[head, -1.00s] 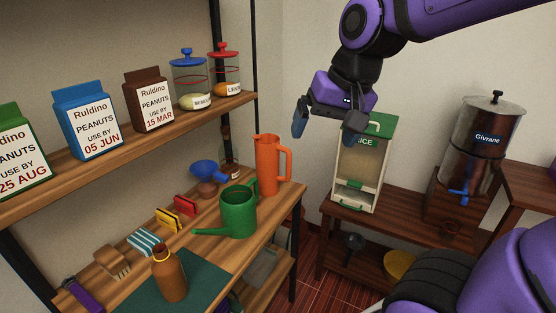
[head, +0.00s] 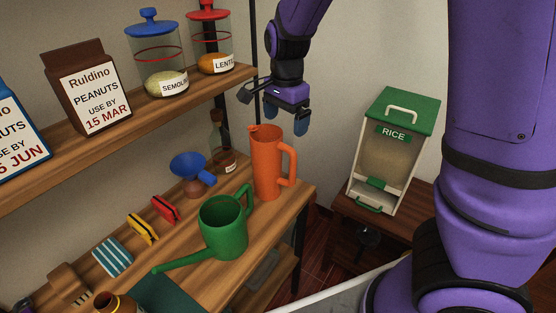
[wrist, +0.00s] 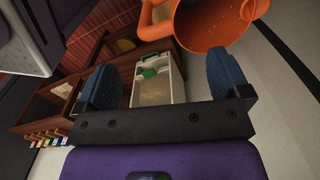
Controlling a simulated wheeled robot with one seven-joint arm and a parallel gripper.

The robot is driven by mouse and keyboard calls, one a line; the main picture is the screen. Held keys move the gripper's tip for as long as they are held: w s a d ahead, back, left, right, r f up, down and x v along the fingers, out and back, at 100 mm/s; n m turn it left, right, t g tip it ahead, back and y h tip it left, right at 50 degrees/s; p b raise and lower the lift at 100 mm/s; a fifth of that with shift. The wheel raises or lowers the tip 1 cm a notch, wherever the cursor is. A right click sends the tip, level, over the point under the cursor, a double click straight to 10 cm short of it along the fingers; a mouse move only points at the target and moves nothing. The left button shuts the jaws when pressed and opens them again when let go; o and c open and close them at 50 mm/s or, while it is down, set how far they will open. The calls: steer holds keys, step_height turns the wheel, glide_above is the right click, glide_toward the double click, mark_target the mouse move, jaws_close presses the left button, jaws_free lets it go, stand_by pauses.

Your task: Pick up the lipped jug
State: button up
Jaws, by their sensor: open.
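The lipped jug (head: 266,168) is tall and orange, with a small pouring lip at its rim and a handle on its right side. It stands upright near the right end of the wooden shelf. In the wrist view the jug (wrist: 213,22) shows its open mouth at the top, beyond my fingers and toward the right. My gripper (head: 286,118) is open and empty, with blue fingertips. In the head view it appears just above the jug's rim; any gap in depth is hard to judge. In the wrist view nothing is between the fingers of my gripper (wrist: 163,70).
A green watering can (head: 222,228) stands close in front of the jug. A blue funnel (head: 190,168) and a bottle (head: 222,145) stand left of it. An upper shelf (head: 150,112) with jars is at left. A rice dispenser (head: 392,155) stands at right.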

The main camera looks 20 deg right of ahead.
mark_target(288, 152)
step_height(288, 152, down, 5)
steer(key=shift+f, duration=0.1)
steer(key=shift+s+d+f, duration=0.1)
steer(key=shift+d+f, duration=0.05)
steer(key=shift+f, duration=1.2)
steer(key=shift+s+d+f, duration=0.1)
steer(key=shift+d+f, duration=0.05)
steer(key=shift+f, duration=1.2)
steer(key=shift+w, duration=0.1)
steer(key=c, duration=1.4)
steer(key=shift+r, duration=0.2)
